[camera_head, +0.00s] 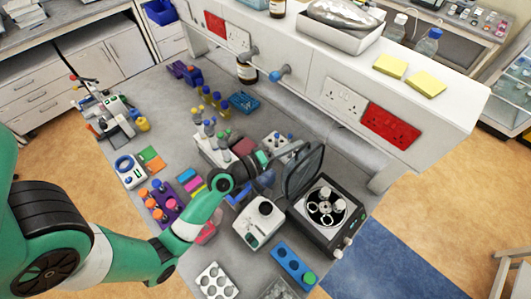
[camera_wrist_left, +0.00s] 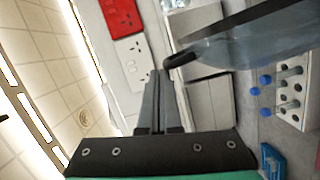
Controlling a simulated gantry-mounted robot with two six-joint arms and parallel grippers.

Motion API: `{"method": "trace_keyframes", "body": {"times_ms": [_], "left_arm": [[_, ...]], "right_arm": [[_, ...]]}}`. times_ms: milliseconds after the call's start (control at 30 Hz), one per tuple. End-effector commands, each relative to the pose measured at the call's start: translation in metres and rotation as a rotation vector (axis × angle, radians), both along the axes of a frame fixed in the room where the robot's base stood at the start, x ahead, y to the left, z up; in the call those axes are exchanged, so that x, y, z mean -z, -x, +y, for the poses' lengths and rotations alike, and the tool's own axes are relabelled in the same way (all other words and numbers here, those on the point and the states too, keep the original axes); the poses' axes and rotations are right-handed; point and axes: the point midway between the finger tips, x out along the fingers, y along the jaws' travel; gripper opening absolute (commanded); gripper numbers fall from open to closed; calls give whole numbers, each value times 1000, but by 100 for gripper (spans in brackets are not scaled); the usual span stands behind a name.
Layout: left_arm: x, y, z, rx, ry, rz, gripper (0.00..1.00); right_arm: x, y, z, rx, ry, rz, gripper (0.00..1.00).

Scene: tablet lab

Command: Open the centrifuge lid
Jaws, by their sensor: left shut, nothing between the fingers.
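The centrifuge (camera_head: 335,235) is a dark box with a light top panel at the right of the bench. Its rotor (camera_head: 325,207) is exposed, with white tube holders in it. The lid (camera_head: 303,172) stands raised, roughly upright, on the left side of the rotor. My left gripper (camera_head: 288,152) is beside the lid on its outer side, partly hidden. In the left wrist view, its fingers (camera_wrist_left: 159,78) are together and empty. The lid's translucent panel (camera_wrist_left: 255,48) and a dark edge piece lie close to the fingertips; I cannot tell whether they touch. My right gripper is not in view.
A small white device (camera_head: 259,224) and a blue rack (camera_head: 293,265) stand near the centrifuge. A white tube rack (camera_head: 215,150) is left of the gripper. The white shelf with sockets (camera_head: 345,98) runs behind. The blue floor mat (camera_head: 395,265) lies beyond the bench.

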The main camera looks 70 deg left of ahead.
Motion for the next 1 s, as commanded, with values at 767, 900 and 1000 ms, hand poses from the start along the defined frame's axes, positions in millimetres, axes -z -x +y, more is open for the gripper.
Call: {"method": "trace_keyframes", "body": {"times_ms": [767,900,1000], "left_arm": [[-6,100,-5,13,0,1,0],[-6,100,-5,12,0,0,0],[-6,97,-10,28,-1,-1,0]], "right_arm": [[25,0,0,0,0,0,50],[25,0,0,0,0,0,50],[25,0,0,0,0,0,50]]}}
